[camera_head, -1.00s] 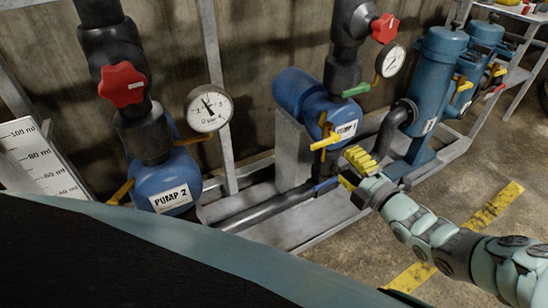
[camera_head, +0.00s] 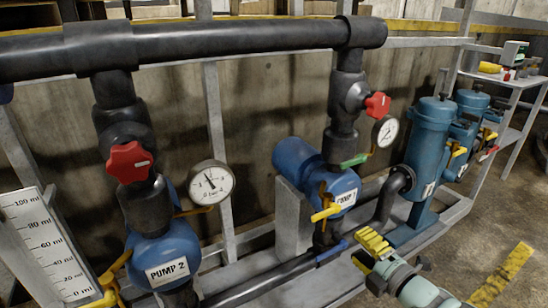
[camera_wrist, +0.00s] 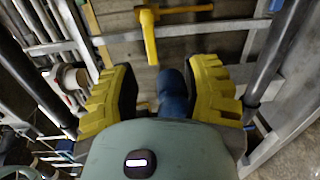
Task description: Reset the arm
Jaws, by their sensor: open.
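My gripper (camera_head: 374,246) shows at the lower right of the head view, with yellow ribbed fingers on a pale green arm. It is in front of and below pump 1 (camera_head: 337,190), a blue body with a yellow-handled valve (camera_head: 326,212). In the wrist view my gripper (camera_wrist: 163,95) has its two yellow fingers spread wide apart. A blue handle (camera_wrist: 173,92) shows between the fingers, and a yellow valve handle (camera_wrist: 149,35) lies beyond them. I cannot tell whether the fingers touch the blue handle.
Pump 2 (camera_head: 165,250), a gauge (camera_head: 211,182) and a red knob (camera_head: 129,162) are at the left. A black pipe (camera_head: 230,40) crosses the top. Blue filter cylinders (camera_head: 430,145) and a shelf (camera_head: 510,78) stand at the right. Open floor lies at the lower right.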

